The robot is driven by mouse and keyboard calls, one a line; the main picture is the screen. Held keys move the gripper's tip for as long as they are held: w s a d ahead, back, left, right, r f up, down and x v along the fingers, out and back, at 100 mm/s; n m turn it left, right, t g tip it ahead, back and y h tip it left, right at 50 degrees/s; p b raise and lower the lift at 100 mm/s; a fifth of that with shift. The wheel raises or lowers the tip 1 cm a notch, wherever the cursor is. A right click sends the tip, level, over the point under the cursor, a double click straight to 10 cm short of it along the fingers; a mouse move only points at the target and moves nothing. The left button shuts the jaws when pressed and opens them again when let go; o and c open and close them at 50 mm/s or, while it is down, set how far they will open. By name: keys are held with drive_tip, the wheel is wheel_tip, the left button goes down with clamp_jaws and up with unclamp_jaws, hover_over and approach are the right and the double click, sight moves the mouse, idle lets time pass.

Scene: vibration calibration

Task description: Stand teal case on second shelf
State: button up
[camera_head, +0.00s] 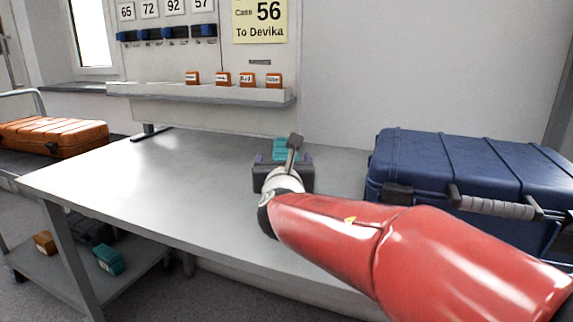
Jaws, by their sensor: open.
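A teal case (281,148) is at the far side of the grey workbench (190,180), partly hidden by my gripper (284,158). My gripper is open over or right at this case. I cannot tell whether its fingers touch the case. Another teal case (108,260) lies on the lower shelf (70,285) under the bench's left end. A ledge (200,94) on the wall panel behind the bench holds several small orange labelled blocks (223,79). Which of these is the second shelf I cannot tell.
A large blue case (475,165) stands on the right, close to my red arm. An orange case (52,136) lies on a cart at the left. A dark case (90,229) and a small orange-brown box (45,242) share the lower shelf. The bench's left half is clear.

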sight(285, 152)
drive_tip(key=w, duration=0.3)
drive_tip(key=shift+w+d+r, duration=0.1)
drive_tip(key=shift+w, duration=0.3)
drive_tip(key=c, duration=1.4)
drive_tip(key=shift+r, duration=0.15)
drive_tip(key=shift+c, duration=0.6)
drive_tip(key=shift+r, duration=0.1)
